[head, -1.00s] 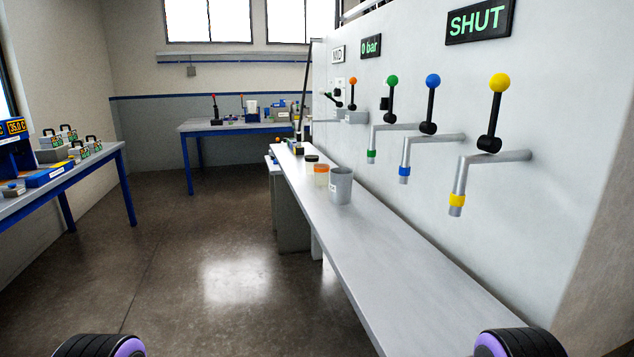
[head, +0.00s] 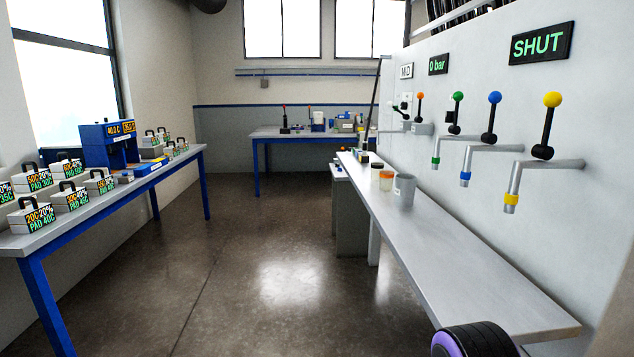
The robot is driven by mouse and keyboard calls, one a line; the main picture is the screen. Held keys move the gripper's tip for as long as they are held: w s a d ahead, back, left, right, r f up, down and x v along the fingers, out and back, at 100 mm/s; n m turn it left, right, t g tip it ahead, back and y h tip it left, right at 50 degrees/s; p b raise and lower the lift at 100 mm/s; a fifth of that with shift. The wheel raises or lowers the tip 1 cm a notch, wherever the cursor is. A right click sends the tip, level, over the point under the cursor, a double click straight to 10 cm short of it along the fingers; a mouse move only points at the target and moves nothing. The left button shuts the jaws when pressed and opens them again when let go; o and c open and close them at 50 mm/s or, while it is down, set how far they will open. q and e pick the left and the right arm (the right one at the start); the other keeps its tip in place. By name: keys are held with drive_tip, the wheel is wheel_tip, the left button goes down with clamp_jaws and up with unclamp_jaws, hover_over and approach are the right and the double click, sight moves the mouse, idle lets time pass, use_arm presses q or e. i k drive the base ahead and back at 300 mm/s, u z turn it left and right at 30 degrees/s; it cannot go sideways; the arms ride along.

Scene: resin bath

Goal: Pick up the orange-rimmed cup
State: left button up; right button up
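A small pale cup with an orange rim (head: 386,181) stands upright on the long grey shelf (head: 455,262) along the right wall. A larger grey cup (head: 404,190) stands just in front of it and to its right, partly overlapping it in the head view. A dark-topped jar (head: 376,169) is just behind it. Neither of my grippers shows. Only a black and purple part of my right arm is at the bottom edge, well short of the cup.
Taps with yellow (head: 552,100), blue and green knobs hang over the shelf. A blue-legged bench (head: 160,167) with several labelled blocks stands at left. Another bench (head: 262,135) is at the back. The floor (head: 270,250) between is clear.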

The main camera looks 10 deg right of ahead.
sight(386, 177)
drive_tip(key=u, duration=0.85)
drive_tip(key=i, duration=2.15)
drive_tip(key=z, duration=1.95)
